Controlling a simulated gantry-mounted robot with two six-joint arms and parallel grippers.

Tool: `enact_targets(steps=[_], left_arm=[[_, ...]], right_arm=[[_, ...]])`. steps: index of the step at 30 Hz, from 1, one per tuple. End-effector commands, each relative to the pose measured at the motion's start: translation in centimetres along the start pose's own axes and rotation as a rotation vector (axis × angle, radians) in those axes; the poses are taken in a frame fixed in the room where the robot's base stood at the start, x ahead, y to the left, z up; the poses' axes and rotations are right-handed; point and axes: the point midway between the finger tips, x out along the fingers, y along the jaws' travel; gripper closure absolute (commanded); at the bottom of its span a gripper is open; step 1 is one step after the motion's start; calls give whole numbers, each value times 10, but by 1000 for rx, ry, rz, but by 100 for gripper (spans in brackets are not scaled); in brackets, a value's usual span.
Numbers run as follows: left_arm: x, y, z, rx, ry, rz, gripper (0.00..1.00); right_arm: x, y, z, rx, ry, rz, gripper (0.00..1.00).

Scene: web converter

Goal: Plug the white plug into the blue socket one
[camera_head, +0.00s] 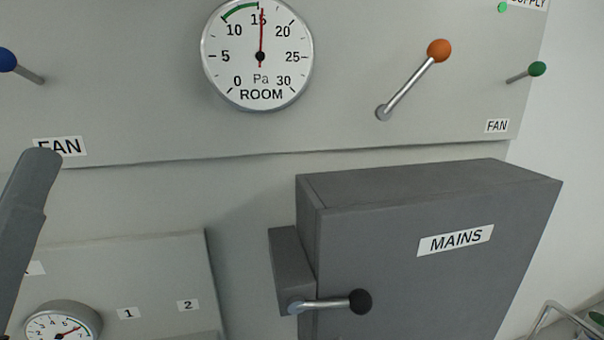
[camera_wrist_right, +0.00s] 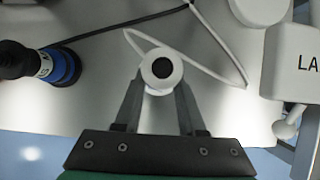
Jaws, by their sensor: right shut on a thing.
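In the right wrist view, my right gripper (camera_wrist_right: 160,88) is shut on the white plug (camera_wrist_right: 161,88), a round white piece with a dark centre on its end. Its end points up toward the camera. A thin white cable (camera_wrist_right: 222,76) loops behind it to the right. A blue and black round fitting (camera_wrist_right: 62,66) with a partly readable white label lies at the left, apart from the plug. I cannot tell whether it is the blue socket.
A white LA-marked block (camera_wrist_right: 291,62) stands right of the plug, and a dark cable (camera_wrist_right: 120,25) crosses above. The head view shows a grey MAINS box (camera_head: 420,270) with a black-knobbed lever (camera_head: 360,301), a ROOM gauge (camera_head: 257,75) and an orange-knobbed lever (camera_head: 438,50).

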Motion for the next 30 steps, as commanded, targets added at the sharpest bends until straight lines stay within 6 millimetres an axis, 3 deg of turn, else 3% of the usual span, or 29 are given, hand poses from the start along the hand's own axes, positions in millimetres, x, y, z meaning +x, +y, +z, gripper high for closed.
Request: enact_targets(steps=[30], left_arm=[[32,0,-30,0,0,0,50]], right_arm=[[-38,0,21,0,-1,0,100]])
